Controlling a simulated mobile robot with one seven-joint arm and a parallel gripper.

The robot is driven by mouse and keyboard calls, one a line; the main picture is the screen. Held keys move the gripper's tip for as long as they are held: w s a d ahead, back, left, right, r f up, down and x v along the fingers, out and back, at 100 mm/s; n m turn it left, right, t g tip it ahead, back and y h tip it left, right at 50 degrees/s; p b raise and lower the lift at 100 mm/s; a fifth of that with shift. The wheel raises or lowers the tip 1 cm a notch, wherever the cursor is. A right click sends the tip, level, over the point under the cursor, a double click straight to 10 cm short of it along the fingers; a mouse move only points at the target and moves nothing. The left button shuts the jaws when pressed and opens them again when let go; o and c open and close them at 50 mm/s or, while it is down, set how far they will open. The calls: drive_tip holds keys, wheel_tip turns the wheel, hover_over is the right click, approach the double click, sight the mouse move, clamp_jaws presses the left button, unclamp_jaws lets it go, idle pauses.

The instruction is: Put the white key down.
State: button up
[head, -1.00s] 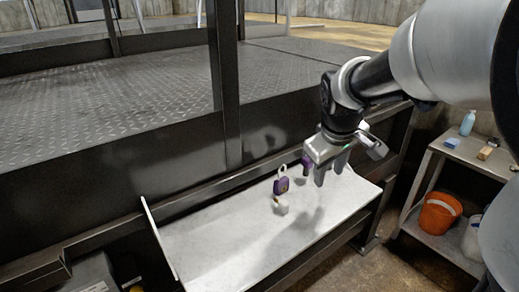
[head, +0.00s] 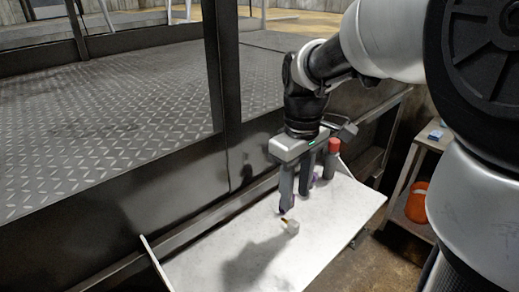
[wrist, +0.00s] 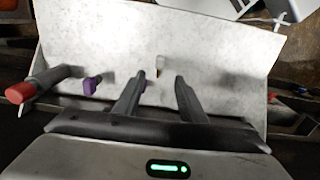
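The white key (head: 293,227), a white block-like head with a small yellow-brass part, is on the pale tray (head: 320,240) in the head view. In the wrist view the white key (wrist: 160,62) shows just beyond and between my fingertips, apart from both. My gripper (head: 295,200) is open, fingers pointing down over the tray. The fingers of my gripper (wrist: 159,80) are clearly apart in the wrist view, with nothing between them. A little purple shows at the tip of the left finger in the head view, mostly hidden.
A red-topped grey cylinder (head: 333,150) stands on the tray beside my fingers. A purple padlock (wrist: 92,85) lies between it and my finger in the wrist view. A dark post (head: 226,95) rises behind the tray. An orange bucket (head: 416,202) is on the right. The tray's front is clear.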

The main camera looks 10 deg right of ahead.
hover_over(294, 222)
drive_tip(key=f, duration=0.4)
drive_tip(key=shift+w+a+f, duration=0.15)
drive_tip(key=shift+w+a, duration=0.05)
drive_tip(key=f, duration=0.5)
drive_tip(key=shift+s+d+f, duration=0.1)
drive_tip(key=shift+s+d, duration=0.1)
clamp_jaws()
